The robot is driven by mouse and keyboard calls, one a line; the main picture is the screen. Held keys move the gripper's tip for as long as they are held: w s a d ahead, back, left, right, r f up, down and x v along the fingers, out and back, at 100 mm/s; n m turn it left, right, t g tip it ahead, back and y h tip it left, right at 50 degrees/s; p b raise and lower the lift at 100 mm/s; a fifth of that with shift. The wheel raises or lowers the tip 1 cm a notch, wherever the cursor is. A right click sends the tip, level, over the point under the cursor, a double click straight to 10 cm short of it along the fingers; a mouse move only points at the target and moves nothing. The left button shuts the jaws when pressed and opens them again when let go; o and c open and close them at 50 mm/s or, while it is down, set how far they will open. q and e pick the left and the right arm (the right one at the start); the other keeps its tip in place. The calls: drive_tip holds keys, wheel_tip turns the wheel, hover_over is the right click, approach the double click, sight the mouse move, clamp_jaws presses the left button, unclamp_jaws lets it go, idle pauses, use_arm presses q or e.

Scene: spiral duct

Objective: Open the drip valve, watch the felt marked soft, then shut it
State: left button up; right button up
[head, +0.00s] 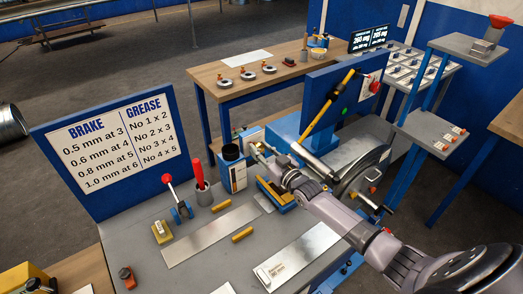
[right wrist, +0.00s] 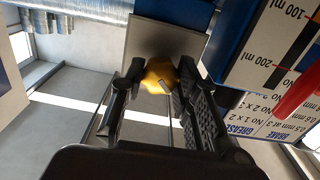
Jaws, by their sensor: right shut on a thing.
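My right gripper (head: 262,152) reaches in from the right in the head view, to the workbench's far side beside the black-topped container. In the right wrist view its two dark fingers (right wrist: 158,90) close around a yellow knob-like part (right wrist: 158,76) with a small grey piece on it. This looks like the drip valve, but I cannot tell its setting. A pale plate (right wrist: 165,38) lies behind it. In the head view the arm and gripper mostly hide this part. I cannot make out a felt marked soft. My left gripper is not in view.
The container (head: 235,172) shows 100 and 200 ml marks in the wrist view (right wrist: 265,50). A red-handled tool (head: 198,175) and a red-knobbed lever (head: 168,180) stand nearby. Metal strips (head: 210,235) lie in front. The BRAKE and GREASE board (head: 115,140) stands left.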

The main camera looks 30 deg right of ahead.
drive_tip(key=o, duration=1.2)
drive_tip(key=shift+c, duration=0.2)
drive_tip(key=shift+s, duration=0.15)
drive_tip(key=s+d, duration=0.1)
drive_tip(key=s, duration=1)
drive_tip(key=shift+s+d, duration=0.3)
drive_tip(key=shift+d, duration=0.05)
